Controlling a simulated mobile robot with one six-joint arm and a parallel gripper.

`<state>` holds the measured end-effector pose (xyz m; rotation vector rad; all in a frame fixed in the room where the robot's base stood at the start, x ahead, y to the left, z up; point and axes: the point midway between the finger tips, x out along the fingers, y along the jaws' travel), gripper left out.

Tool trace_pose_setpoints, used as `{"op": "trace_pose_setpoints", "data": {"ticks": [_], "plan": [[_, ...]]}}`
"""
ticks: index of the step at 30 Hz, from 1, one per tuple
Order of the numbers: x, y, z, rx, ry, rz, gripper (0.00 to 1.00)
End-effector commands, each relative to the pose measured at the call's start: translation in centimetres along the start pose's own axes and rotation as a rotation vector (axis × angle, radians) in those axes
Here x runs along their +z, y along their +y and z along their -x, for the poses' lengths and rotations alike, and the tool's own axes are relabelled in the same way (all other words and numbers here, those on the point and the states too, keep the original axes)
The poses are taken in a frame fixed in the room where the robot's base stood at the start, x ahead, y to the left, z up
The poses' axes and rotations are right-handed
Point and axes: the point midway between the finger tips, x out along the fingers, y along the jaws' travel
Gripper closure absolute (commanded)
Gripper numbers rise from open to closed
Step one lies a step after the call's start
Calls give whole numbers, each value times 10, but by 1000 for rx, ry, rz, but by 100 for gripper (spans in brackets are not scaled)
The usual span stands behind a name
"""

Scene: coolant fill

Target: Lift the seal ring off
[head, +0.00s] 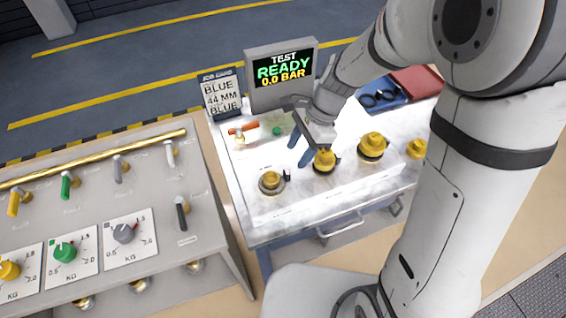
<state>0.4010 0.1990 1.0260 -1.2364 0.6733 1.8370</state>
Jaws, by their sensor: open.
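My gripper (299,148) is over the white bench top with its blue-tipped fingers apart and nothing visible between them. It is just to the left of a brass fitting (324,158) with a dark band at its base. Another brass fitting (373,142) to the right also has a dark base. A lower fitting (271,180) stands to the left, and one more brass piece (416,148) is at the right edge. I cannot tell which dark band is a separate seal ring. Black rings (369,100) lie in a blue tray (398,103) at the back right.
A screen (283,73) reads TEST READY 0.0 BAR. A job card (221,95) reads BLUE, 44 MM, BLUE. An orange-handled valve (243,129) and a green button (277,131) are at the back left. A red tray (417,80) is behind. A panel of valves and dials (140,195) stands left.

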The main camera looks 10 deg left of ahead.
Motion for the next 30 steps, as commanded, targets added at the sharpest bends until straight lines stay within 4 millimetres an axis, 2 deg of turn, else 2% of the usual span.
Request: {"op": "trace_pose_setpoints", "data": {"ticks": [18,27,30], "plan": [[-4,1,-74,5,-5,-14,53],[-5,1,-78,1,-3,-14,53],[-5,1,-78,1,-3,-14,61]]}}
